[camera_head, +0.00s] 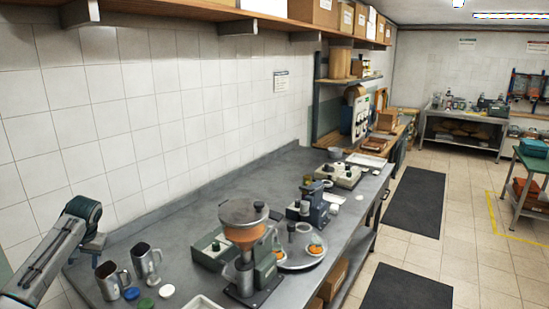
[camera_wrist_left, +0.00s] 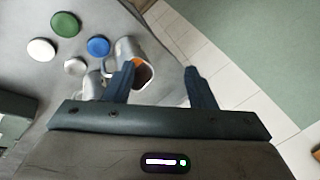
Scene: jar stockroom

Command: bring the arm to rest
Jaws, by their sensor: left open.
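My left gripper (camera_head: 93,245) is at the end of the arm coming in from the left, above the near left end of the steel bench (camera_head: 215,195). In the left wrist view my left gripper (camera_wrist_left: 159,68) has its two fingers wide apart, with nothing held between them. A metal jug (camera_wrist_left: 124,46) with something orange-brown inside shows beyond and partly behind one finger. A second jug is mostly hidden there. In the head view two metal jugs (camera_head: 107,283) (camera_head: 146,262) stand upright below and right of the gripper. My right gripper is not in view.
Blue (camera_head: 132,293), green (camera_head: 146,303) and white (camera_head: 166,291) round lids lie near the jugs. A machine with an orange-brown hopper (camera_head: 243,233) stands farther right on the bench. The tiled wall (camera_head: 130,110) rises behind the bench. A shelf (camera_head: 190,12) with boxes hangs above.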

